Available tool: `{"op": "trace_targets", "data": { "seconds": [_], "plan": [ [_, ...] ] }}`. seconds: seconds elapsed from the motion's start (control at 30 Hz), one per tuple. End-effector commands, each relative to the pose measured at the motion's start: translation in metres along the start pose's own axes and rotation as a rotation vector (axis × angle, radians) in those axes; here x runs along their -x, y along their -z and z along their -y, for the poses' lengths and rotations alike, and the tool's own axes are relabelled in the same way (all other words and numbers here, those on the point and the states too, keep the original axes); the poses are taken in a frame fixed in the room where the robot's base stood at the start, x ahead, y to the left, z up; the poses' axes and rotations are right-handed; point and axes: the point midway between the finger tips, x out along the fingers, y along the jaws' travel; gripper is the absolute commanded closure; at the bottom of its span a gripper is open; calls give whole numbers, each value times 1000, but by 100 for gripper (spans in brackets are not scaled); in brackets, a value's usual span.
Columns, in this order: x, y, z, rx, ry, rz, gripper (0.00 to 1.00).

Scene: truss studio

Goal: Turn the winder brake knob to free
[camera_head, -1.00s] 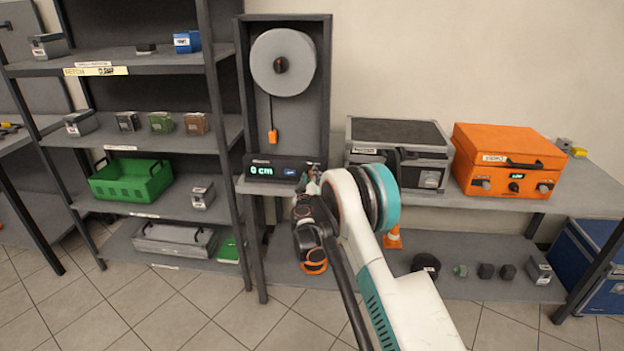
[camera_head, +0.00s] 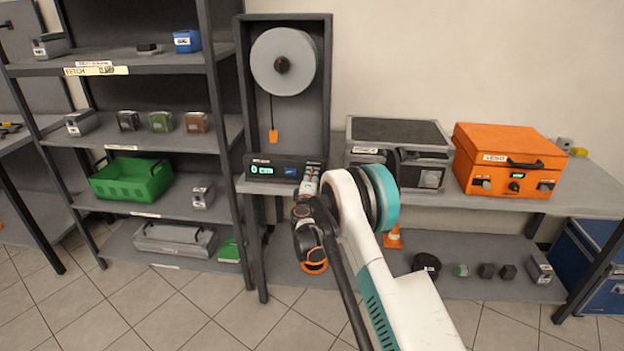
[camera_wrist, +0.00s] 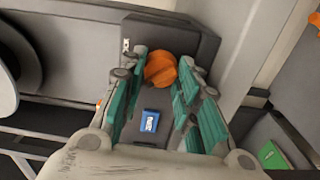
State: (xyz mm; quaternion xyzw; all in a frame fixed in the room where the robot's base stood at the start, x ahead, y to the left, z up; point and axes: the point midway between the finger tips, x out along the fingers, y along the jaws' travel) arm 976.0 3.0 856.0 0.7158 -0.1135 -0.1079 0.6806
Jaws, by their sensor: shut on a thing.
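The winder is a dark upright frame with a grey reel (camera_head: 262,68) and a control box (camera_head: 255,160) at its foot, whose display reads 0 cm. The orange brake knob (camera_wrist: 161,69) shows in the wrist view on the dark box face, above a blue button (camera_wrist: 150,122). My gripper (camera_wrist: 163,64) has its teal fingers on either side of the knob and is shut on it. In the head view my gripper (camera_head: 310,178) is at the right end of the control box and hides the knob. Any marks around the knob cannot be read.
An orange tag (camera_head: 273,136) hangs below the reel. Right of the winder, a grey case (camera_head: 425,135) and an orange case (camera_head: 500,150) stand on the bench. A shelf unit (camera_head: 225,130) stands close on the left. Small dark parts lie on the lower shelf.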

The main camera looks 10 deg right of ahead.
Motion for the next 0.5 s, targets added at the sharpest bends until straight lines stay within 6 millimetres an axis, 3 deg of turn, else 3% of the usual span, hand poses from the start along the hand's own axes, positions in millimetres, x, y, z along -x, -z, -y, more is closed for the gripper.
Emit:
{"op": "trace_targets", "data": {
  "seconds": [0.5],
  "plan": [
    [0, 1, 1, 67, 0, -3, 94]
  ]
}}
